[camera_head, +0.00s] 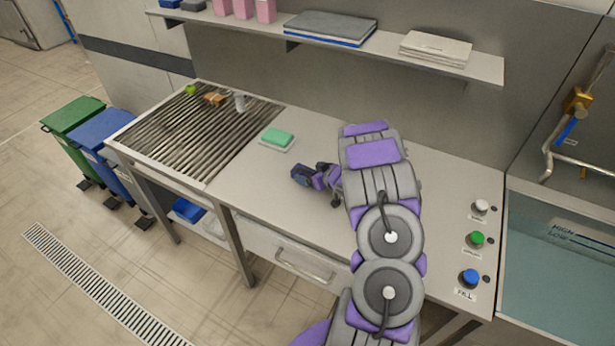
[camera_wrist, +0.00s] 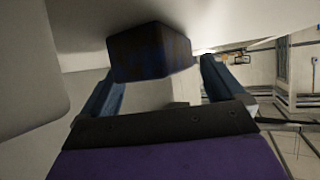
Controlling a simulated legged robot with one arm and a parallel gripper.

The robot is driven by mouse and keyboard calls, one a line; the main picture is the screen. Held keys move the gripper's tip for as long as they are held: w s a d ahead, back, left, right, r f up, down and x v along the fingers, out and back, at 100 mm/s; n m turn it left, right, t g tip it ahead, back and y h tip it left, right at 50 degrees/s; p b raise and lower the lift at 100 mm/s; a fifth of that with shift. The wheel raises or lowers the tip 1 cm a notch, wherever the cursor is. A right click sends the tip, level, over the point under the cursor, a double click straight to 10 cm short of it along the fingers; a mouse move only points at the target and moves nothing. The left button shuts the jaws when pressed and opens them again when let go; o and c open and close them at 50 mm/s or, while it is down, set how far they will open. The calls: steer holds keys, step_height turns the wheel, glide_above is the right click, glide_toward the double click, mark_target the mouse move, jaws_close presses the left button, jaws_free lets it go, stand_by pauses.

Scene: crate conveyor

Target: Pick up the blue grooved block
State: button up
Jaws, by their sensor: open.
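The blue grooved block (camera_wrist: 150,52) looks dark navy in the wrist view, just beyond and between the spread fingers of my gripper (camera_wrist: 160,85). Its grooves are too dark to make out. In the head view a small dark blue shape sits at the tip of my gripper (camera_head: 303,176), low over the middle of the counter; block and fingers are hard to tell apart there. My gripper is open, with a finger on each side of the block. I cannot tell whether either finger touches it.
The counter (camera_head: 245,200) holds a green sponge (camera_head: 278,136) on a pale dish. A slatted rack (camera_head: 190,140) at left carries a green apple, brown pieces and a white cup. Push buttons (camera_head: 476,239) and a water-filled sink (camera_head: 560,270) are at right. A shelf (camera_head: 390,52) hangs above.

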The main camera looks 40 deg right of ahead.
steer(key=shift+a, duration=0.1)
steer(key=shift+c, duration=1)
steer(key=c, duration=1.3)
